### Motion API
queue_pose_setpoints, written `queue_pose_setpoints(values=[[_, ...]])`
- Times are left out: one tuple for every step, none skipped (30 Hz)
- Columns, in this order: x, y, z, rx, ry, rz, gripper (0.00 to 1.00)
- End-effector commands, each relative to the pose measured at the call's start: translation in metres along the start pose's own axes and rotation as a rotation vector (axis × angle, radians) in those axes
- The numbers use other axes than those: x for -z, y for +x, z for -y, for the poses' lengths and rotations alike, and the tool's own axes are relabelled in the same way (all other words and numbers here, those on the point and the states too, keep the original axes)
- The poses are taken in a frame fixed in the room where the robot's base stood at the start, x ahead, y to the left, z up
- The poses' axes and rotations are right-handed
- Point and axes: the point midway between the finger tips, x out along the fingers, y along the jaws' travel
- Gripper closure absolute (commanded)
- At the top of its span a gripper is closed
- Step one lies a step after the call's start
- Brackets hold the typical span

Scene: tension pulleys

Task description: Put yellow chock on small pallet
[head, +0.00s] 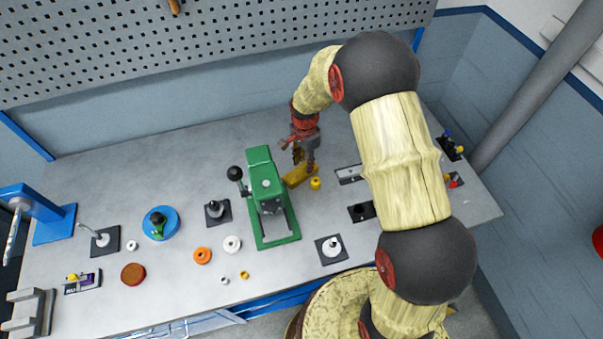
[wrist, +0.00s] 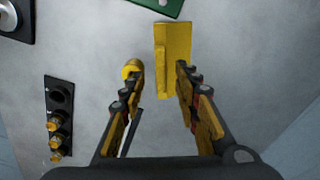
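The yellow chock (head: 298,177) lies on the grey table just right of the green press, below my gripper (head: 303,161). In the wrist view the chock (wrist: 173,52) is a flat yellow plate with a raised ridge. My gripper (wrist: 158,76) is open and empty, its fingers apart. The right fingertip overlaps the chock's lower right edge in the picture; whether they touch I cannot tell. I cannot tell for sure which thing is the small pallet; a grey grooved block (head: 28,312) stands at the lower left.
A small yellow cylinder (head: 315,183) stands close to the chock, by the left fingertip in the wrist view (wrist: 132,68). The green press (head: 268,195) is left of it. Black plates with pegs (head: 361,212) lie to the right. Several rings and pulleys lie further left.

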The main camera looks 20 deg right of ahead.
Motion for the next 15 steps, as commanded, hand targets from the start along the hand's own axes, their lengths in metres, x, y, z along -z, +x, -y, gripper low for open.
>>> queue_pose_setpoints(values=[[-0.001, 0.008, -0.001, -0.005, 0.000, 0.002, 0.68], [0.000, 0.013, 0.000, -0.004, 0.000, 0.002, 0.68], [0.000, 0.019, 0.001, -0.004, 0.000, 0.002, 0.68], [0.000, 0.024, 0.000, -0.005, 0.000, 0.002, 0.68], [0.000, 0.028, 0.000, -0.006, 0.000, 0.003, 0.68], [0.000, 0.033, 0.000, -0.004, 0.000, 0.002, 0.68], [0.000, 0.036, 0.000, -0.003, 0.000, 0.002, 0.68], [0.000, 0.038, 0.001, -0.003, 0.000, 0.002, 0.68], [0.000, 0.040, 0.001, -0.003, 0.000, 0.002, 0.68], [0.000, 0.041, 0.001, -0.002, 0.000, 0.002, 0.68], [0.000, 0.041, 0.001, -0.002, 0.000, 0.001, 0.68], [0.000, 0.041, 0.001, -0.002, 0.000, 0.001, 0.68], [0.000, 0.041, 0.001, -0.002, 0.000, 0.001, 0.68], [0.000, 0.041, 0.001, -0.002, 0.000, 0.001, 0.68], [0.000, 0.041, 0.001, -0.002, 0.000, 0.001, 0.68]])
